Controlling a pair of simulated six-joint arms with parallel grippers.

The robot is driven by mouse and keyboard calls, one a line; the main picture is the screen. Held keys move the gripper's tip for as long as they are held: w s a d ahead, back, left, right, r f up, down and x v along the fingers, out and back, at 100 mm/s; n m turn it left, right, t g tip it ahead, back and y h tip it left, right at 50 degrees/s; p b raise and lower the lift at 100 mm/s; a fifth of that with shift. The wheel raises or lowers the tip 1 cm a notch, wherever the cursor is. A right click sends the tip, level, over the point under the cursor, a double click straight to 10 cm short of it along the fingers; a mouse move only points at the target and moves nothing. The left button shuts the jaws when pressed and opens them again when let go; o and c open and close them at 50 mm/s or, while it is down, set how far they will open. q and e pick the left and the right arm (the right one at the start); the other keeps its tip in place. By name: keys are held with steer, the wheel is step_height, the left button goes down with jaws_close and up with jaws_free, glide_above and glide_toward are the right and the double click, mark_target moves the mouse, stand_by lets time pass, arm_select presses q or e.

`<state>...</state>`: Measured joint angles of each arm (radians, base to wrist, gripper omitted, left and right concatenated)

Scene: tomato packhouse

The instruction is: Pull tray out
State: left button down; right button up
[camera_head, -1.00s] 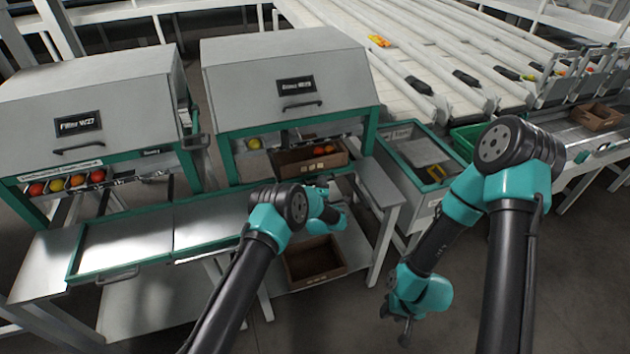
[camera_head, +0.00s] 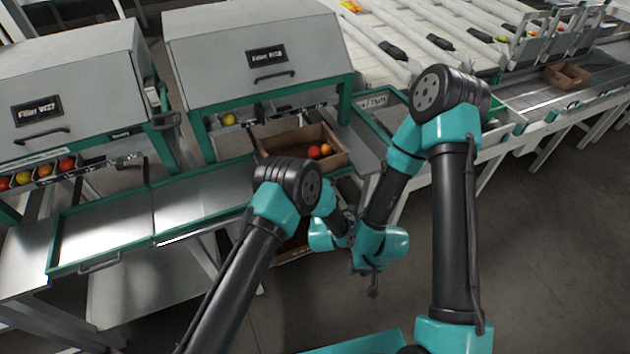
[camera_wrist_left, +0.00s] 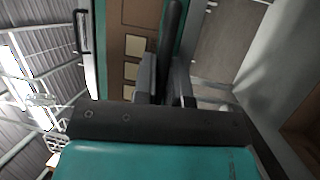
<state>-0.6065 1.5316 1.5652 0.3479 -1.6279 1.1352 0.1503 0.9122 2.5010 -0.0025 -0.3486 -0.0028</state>
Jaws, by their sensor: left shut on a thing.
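In the left wrist view my left gripper (camera_wrist_left: 165,75) is shut on a dark bar handle (camera_wrist_left: 173,28) beside a teal tray edge (camera_wrist_left: 187,40). A brown surface with several pale squares (camera_wrist_left: 136,45) lies beyond that edge. In the head view a brown crate (camera_head: 283,141) holding orange-red tomatoes (camera_head: 318,151) sticks out under the right filler. My left arm hides most of the tray below it, and the left jaws are not clear there. My right gripper (camera_head: 373,290) points down, apart from the tray; its jaws are too small to read.
An empty teal-framed tray (camera_head: 100,225) extends from the left filler (camera_head: 60,85). The right filler (camera_head: 262,55) stands above the crate. A conveyor (camera_head: 520,100) with another brown crate (camera_head: 567,75) is at the right. Open floor (camera_head: 520,270) lies at lower right.

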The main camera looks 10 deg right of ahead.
arm_select(q)
steer(key=shift+s, duration=0.3)
steer(key=c, duration=1.2)
jaws_free()
